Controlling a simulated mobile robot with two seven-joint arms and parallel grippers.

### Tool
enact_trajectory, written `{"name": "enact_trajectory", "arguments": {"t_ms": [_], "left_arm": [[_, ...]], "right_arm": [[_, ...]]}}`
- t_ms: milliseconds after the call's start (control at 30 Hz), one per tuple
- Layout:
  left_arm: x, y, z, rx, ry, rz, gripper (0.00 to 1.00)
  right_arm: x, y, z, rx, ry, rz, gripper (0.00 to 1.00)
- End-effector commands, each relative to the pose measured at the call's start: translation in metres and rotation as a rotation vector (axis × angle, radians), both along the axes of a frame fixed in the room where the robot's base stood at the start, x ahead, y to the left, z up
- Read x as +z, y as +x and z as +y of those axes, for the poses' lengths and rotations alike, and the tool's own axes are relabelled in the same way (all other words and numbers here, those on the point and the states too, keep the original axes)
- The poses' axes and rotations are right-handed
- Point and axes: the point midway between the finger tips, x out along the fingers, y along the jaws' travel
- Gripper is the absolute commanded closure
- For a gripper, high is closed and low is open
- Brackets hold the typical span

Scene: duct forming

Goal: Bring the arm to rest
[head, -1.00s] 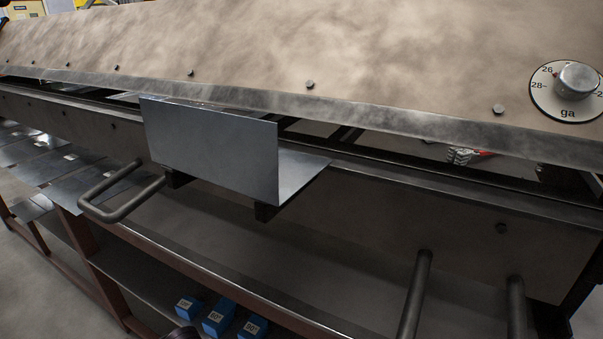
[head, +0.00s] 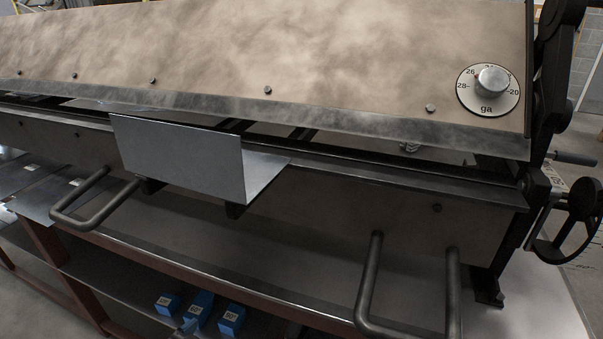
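Neither of my grippers can be made out in the head view. A bent sheet-metal piece (head: 180,157) sits at the front edge of the bending brake (head: 250,60). It has an upright front face and a flange running back to the right. Two dark supports show under its lower edge. Nothing of mine touches the piece in this view.
Two bar handles stick out in front, one at left (head: 92,205) and one at right (head: 368,285). A gauge dial (head: 490,80) is on the upper beam. A handwheel (head: 572,225) stands at the right end. Blue blocks (head: 232,318) lie on the lower shelf.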

Motion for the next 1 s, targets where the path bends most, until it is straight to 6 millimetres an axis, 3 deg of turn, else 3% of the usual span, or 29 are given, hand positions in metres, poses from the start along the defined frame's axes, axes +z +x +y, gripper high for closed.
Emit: {"name": "enact_trajectory", "arguments": {"t_ms": [33,233,400,600,767,1000], "left_arm": [[0.01,-0.013,0.006,0.035,-0.014,-0.013,0.21],[0.017,-0.068,0.036,0.171,-0.037,-0.01,0.21],[0.01,-0.123,0.062,0.295,-0.053,0.058,0.21],[-0.007,-0.179,0.075,0.385,-0.068,0.156,0.21],[-0.014,-0.199,0.077,0.401,-0.066,0.191,0.21],[-0.014,-0.201,0.078,0.402,-0.065,0.194,0.21]], "right_arm": [[0.009,0.003,0.0,-0.003,0.001,-0.012,0.4],[0.022,-0.001,-0.001,-0.012,0.002,-0.019,0.4],[0.034,0.0,-0.001,-0.017,0.005,-0.029,0.4],[0.045,0.002,-0.001,-0.019,0.005,-0.039,0.4],[0.048,-0.001,-0.002,-0.021,0.005,-0.038,0.4],[0.048,-0.002,-0.002,-0.021,0.004,-0.037,0.4]]}}
